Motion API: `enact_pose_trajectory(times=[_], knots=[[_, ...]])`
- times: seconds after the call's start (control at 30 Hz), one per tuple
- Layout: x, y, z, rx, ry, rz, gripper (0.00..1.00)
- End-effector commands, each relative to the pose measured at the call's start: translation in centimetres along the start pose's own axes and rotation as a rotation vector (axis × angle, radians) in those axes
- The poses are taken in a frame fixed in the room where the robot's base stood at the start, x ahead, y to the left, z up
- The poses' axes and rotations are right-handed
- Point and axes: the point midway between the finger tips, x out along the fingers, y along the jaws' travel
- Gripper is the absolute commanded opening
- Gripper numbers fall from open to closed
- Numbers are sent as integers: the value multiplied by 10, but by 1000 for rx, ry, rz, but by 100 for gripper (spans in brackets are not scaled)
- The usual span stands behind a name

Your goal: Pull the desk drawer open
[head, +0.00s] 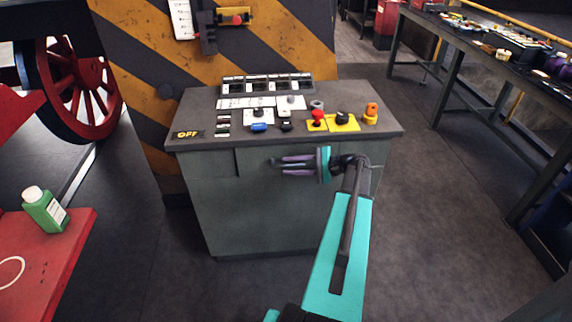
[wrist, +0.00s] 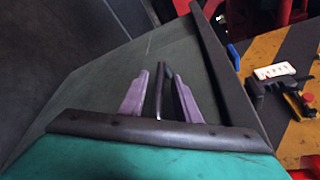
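The grey control desk (head: 235,220) stands ahead with switches and buttons on its top. Its drawer front (head: 254,162) sits just under the top and looks flush with the desk face. A dark bar handle (wrist: 160,88) shows in the wrist view between the two purple fingers of my gripper (wrist: 161,76). In the head view my gripper (head: 284,165) lies across the drawer front, pointing left. The fingers are apart with the bar between them, and gaps show beside it. My gripper and arm hide part of the drawer front and most of the handle in the head view.
A red table with a green bottle (head: 44,209) is at the left. A red wheel (head: 77,88) stands behind it. A striped panel (head: 130,50) is behind the desk. A long workbench (head: 480,48) runs along the right. Bare floor (head: 440,225) lies between desk and bench.

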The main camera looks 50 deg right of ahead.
Motion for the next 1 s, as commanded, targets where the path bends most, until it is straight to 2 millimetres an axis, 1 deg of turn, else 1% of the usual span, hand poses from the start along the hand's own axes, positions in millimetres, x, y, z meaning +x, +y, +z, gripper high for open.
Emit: enact_pose_trajectory(times=[0.03,0.2,0.33,0.57,0.6,0.67,0.7,0.77,0.93,0.97,1.0], knots=[[7,-1,1,0,-2,1,29],[19,0,0,0,-1,1,29],[23,0,0,0,-1,1,29],[23,0,0,0,-1,1,29],[23,0,0,0,-1,1,26],[23,0,0,0,-1,1,16],[23,0,0,0,-1,1,9],[23,0,0,0,-1,1,0],[24,0,0,0,-1,2,0],[22,-2,-4,-1,-2,2,0],[23,-1,-2,-1,-1,2,0]])
